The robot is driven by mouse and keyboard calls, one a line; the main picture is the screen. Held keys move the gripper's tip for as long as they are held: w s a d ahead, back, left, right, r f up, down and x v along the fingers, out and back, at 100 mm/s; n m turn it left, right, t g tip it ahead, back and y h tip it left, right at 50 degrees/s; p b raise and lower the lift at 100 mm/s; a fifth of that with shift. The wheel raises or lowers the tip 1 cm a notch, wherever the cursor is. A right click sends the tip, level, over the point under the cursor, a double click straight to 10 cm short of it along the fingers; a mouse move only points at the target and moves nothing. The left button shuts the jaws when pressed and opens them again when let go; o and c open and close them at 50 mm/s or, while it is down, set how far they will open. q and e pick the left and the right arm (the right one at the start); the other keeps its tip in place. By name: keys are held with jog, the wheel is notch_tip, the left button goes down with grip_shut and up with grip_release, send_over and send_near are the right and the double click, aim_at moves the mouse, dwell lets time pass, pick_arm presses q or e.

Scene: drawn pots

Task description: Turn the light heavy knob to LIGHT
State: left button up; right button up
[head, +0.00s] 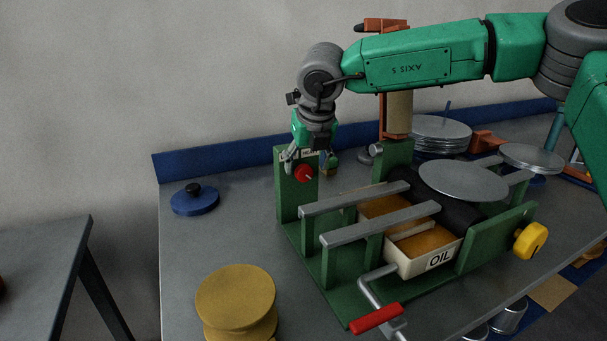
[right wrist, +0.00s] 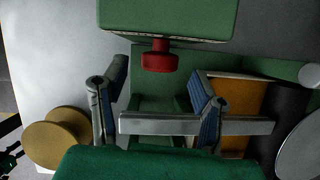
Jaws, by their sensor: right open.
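The red knob (head: 305,173) sits on the face of a green upright panel (head: 289,200) at the left end of the green machine. A small white label (head: 308,153) shows just above the knob, mostly hidden by my gripper, and I cannot read the setting. My right gripper (head: 309,162) points down right at the knob, with its fingers apart. In the right wrist view the knob (right wrist: 159,58) lies between the lines of the two open fingers (right wrist: 155,100), a little above them, with clear gaps on both sides. My left gripper is out of view.
The machine carries grey rails (head: 380,222), a cream OIL tray (head: 428,258), a red-handled crank (head: 377,319) and a yellow knob (head: 530,240). Yellow discs (head: 236,296) and a blue lid (head: 195,200) stand to the left, with bare table between.

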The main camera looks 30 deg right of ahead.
aim_at(306, 170)
jog(key=shift+d+x, duration=0.25)
jog(key=shift+x, duration=0.95)
jog(key=shift+w+a+f, duration=0.1)
jog(key=shift+a+f, duration=0.05)
jog(key=shift+f, duration=0.2)
jog(key=shift+a+r, duration=0.1)
jog(key=shift+a, duration=0.25)
jog(key=shift+d, duration=0.1)
jog(key=c, duration=1.2)
jog(key=shift+o, duration=0.2)
jog(key=shift+d, duration=0.2)
